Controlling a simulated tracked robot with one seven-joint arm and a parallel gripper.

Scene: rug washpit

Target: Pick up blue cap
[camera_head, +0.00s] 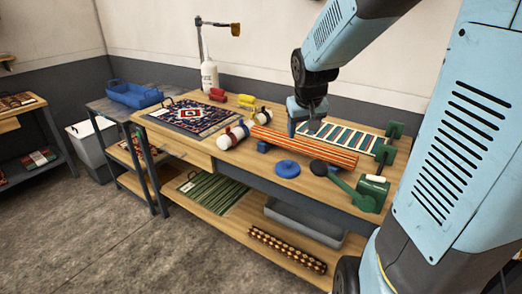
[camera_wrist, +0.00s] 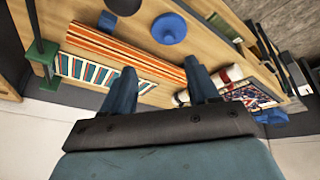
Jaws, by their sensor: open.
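The blue cap (camera_head: 287,169) is a round disc lying on the wooden workbench near its front edge, in front of the orange striped roll. It also shows in the wrist view (camera_wrist: 169,28), near the top middle, with a raised round middle. My gripper (camera_head: 305,128) is behind the striped roll, over the back part of the bench and apart from the cap. In the wrist view my gripper (camera_wrist: 160,68) shows two blue fingers spread wide with nothing held between them. The cap lies beyond the fingertips there.
A black round piece (camera_head: 318,166) lies right of the cap. The orange striped roll (camera_head: 305,145) lies behind it. A green clamp (camera_head: 370,192) stands at the right, a white roll (camera_head: 237,133) at the left. Bare wood (camera_head: 240,160) shows left of the cap.

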